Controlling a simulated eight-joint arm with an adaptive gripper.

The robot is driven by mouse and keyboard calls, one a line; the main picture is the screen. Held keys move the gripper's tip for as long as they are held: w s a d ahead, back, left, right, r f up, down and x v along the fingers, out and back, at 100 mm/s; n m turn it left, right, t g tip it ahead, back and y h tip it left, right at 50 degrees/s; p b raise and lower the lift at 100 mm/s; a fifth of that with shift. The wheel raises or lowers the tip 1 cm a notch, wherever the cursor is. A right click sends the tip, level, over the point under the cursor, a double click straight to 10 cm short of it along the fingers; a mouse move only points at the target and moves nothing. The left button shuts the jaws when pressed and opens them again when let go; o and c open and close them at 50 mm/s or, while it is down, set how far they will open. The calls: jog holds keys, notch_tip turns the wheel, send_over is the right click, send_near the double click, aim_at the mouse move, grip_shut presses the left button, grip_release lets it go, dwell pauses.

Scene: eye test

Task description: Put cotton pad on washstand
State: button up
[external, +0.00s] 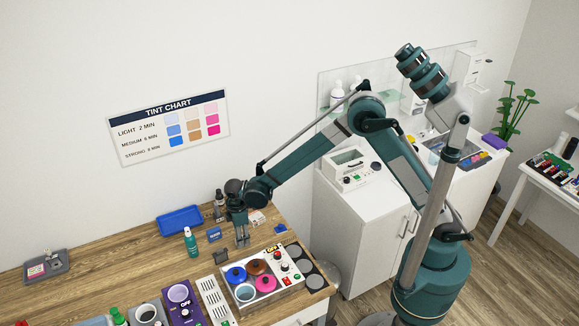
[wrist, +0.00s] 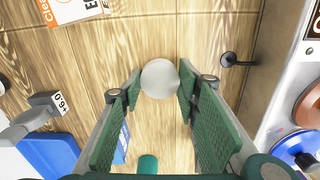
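The cotton pad (wrist: 160,80) shows in the wrist view as a round, plain whitish disc, face towards the camera. My gripper (wrist: 160,90) has one green-padded fingertip at each side of it, both meeting its edges, and looks shut on it. Wood shows around the pad; how high it is above the table is hard to tell. In the external view my gripper (external: 242,245) points down over the wooden table (external: 120,270), behind the dish tray. The pad cannot be made out there. The washstand may be the white cabinet with a basin (external: 435,150) at the right.
A tray of coloured dishes (external: 262,290) stands in front of my gripper. A teal bottle (external: 190,243), a small blue box (external: 214,234) and a blue tray (external: 180,220) stand to its left. A white cabinet with a device (external: 351,170) stands beyond the table, across a gap.

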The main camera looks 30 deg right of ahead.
jog(key=shift+f, duration=0.15)
jog(key=o, duration=0.6)
jog(key=shift+p, duration=0.35)
jog(key=shift+d+r, duration=0.1)
jog(key=shift+r, duration=3.85)
